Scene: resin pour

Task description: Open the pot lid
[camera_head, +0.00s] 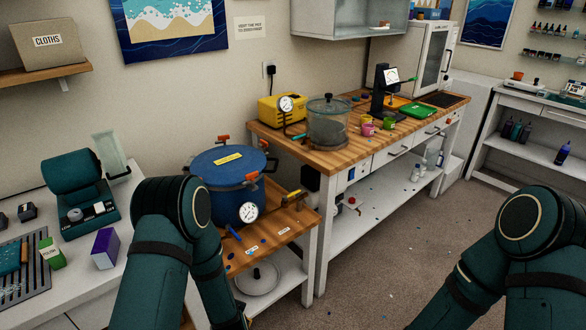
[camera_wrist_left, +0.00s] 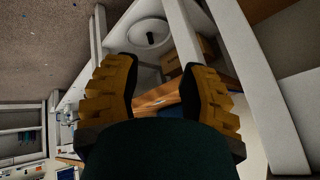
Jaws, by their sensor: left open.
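The blue pot (camera_head: 224,203) stands on a wooden-topped cart. Its blue lid (camera_head: 218,157) sits on top with a yellow label, and red-orange clamps show around the rim. A round gauge (camera_head: 248,212) is on the pot's front. My left arm covers part of the pot's left side. My left gripper is mostly below the bottom edge of the head view. In the left wrist view, its two ridged yellow fingers (camera_wrist_left: 155,88) are spread apart with nothing held between them, away from the lid. My right arm shows at the right, but its gripper is out of view.
The cart top (camera_head: 265,240) carries small loose items in front of the pot. A pale round dish with a dark knob (camera_head: 257,277) lies on its lower shelf. A glass chamber (camera_head: 329,122) and yellow pump (camera_head: 281,108) stand on the workbench behind. Floor to the right is open.

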